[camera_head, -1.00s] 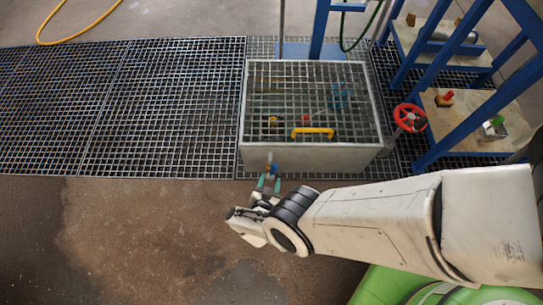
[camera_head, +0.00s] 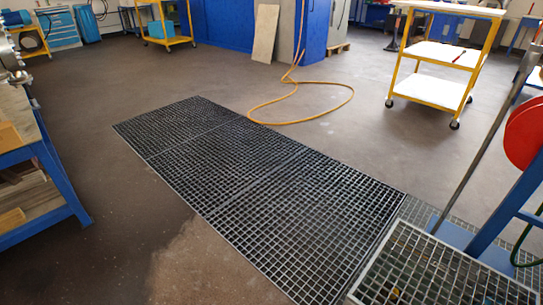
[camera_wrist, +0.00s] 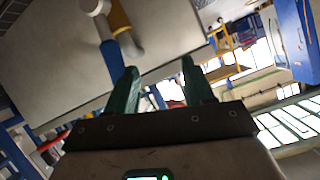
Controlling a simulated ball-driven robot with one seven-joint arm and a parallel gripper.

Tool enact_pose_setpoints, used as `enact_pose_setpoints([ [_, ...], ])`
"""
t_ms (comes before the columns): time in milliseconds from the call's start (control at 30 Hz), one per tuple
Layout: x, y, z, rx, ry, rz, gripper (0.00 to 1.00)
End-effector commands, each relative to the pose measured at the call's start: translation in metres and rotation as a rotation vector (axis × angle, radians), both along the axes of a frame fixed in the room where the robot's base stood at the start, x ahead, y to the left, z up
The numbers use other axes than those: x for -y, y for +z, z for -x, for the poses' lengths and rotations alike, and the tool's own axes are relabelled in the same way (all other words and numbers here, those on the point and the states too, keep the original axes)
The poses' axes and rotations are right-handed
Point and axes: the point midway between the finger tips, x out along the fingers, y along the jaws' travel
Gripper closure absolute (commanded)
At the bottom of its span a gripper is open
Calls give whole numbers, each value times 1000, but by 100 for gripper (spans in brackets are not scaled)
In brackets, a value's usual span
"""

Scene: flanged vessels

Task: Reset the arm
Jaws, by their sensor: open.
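My gripper (camera_wrist: 157,78) shows in the wrist view with two green fingers spread apart, with nothing seen held between them. Beyond the left finger is a small fitting with a blue handle (camera_wrist: 113,58), a yellow collar and a grey elbow. It stands out from a flat grey wall (camera_wrist: 60,65). The blue handle overlaps the left fingertip in the picture; I cannot tell whether they touch. The arm and gripper are out of the head view, which looks over the floor. The grated top of the grey tank (camera_head: 440,268) shows at its lower right.
Black floor grating (camera_head: 270,190) runs across the floor. A yellow hose (camera_head: 305,120) lies beyond it. A yellow trolley (camera_head: 435,60) stands at the upper right, a blue-framed bench (camera_head: 50,165) at the left. A blue post and red disc (camera_head: 525,132) are at the right.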

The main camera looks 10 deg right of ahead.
Motion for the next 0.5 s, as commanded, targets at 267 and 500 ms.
enact_pose_setpoints([
  [267, -7, 50, -106, 156, 457, -117, 48],
  [500, -39, 111, -131, 100, 846, -145, 48],
])
